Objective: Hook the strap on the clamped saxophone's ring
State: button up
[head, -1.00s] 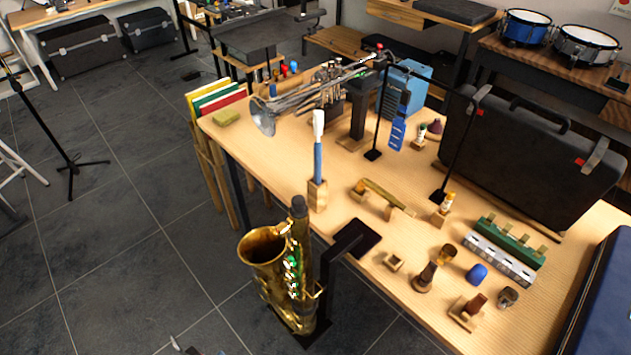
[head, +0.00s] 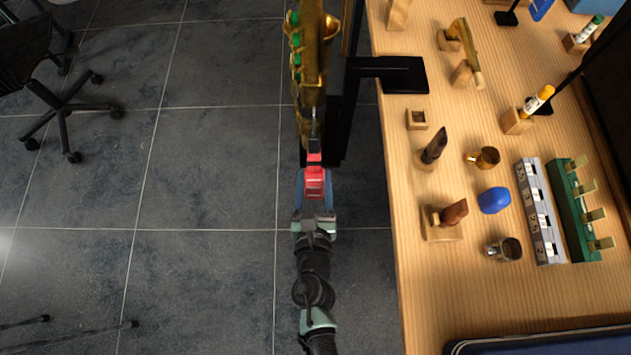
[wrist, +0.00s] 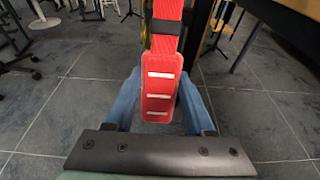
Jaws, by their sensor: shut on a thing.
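The brass saxophone (head: 312,62) stands upright in the head view, held by a black stand (head: 352,75) whose arm reaches from the table. My gripper (head: 314,174) is shut on the red strap (head: 315,184), its blue fingers on either side. A black piece and a thin metal hook (head: 314,122) extend from the strap and overlap the saxophone's body in the picture. I cannot tell whether the hook touches the ring, and the ring itself is not clear. In the wrist view the red strap (wrist: 160,90) with white bars hides most of the saxophone behind it.
The wooden table (head: 415,255) is close on the right, with a small wooden box (head: 416,119), a blue lump (head: 494,200) and mouthpiece holders. Open tiled floor (head: 205,165) lies left. A wheeled chair (head: 65,105) stands at far left.

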jog(key=shift+w+f, duration=0.3)
jog(key=shift+f, duration=0.05)
jog(key=shift+w+a, duration=0.15)
jog(key=b+x, duration=0.1)
jog(key=x, duration=0.6)
jog(key=shift+w+f, duration=0.2)
dwell(0.4)
jog(key=o, duration=1.3)
jog(key=shift+o, duration=0.2)
